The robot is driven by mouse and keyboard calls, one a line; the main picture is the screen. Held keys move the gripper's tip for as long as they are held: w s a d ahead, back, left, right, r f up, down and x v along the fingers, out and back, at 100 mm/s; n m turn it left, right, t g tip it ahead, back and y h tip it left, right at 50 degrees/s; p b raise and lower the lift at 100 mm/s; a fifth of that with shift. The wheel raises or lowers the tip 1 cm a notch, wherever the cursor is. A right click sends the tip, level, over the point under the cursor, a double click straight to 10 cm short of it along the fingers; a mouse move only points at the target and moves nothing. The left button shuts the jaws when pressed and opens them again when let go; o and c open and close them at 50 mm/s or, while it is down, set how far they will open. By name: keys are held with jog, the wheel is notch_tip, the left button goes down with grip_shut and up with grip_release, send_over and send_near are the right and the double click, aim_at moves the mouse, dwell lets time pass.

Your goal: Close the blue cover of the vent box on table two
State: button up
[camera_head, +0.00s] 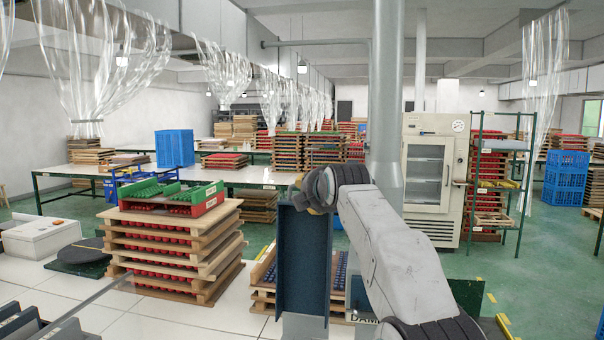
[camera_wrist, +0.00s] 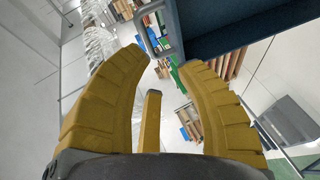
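The dark blue cover (camera_head: 304,262) stands upright, raised, in the lower middle of the head view. The vent box (camera_head: 467,296) shows only in part at the bottom, mostly hidden behind my arm; part of a lettered label shows at its front. My gripper (camera_head: 312,199) is at the top edge of the cover. In the wrist view my gripper (camera_wrist: 166,62) has its yellow fingers spread, with nothing between them. The blue cover (camera_wrist: 235,32) lies just beyond the fingertips at upper right, with a grey-blue frame-like part beside it. I cannot tell whether a finger touches it.
A stack of wooden trays with red items (camera_head: 170,245) stands left of the cover, topped by a green and red crate (camera_head: 207,200). A white box (camera_head: 40,238) is at far left. A white cabinet (camera_head: 430,175) stands behind on the right. Green floor is open at right.

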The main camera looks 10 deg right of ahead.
jog(key=w+p, duration=0.8)
jog(key=shift+w+a+r, duration=0.1)
jog(key=shift+w+r, duration=0.1)
jog(key=shift+r, duration=0.05)
jog(key=shift+w+f+p, duration=0.15)
jog(key=shift+w+p, duration=0.5)
jog(key=shift+p, duration=0.15)
jog(key=shift+p+x, duration=1.05)
jog(key=shift+x, duration=0.1)
jog(key=shift+f, duration=0.2)
jog(key=shift+c, duration=0.2)
grip_shut()
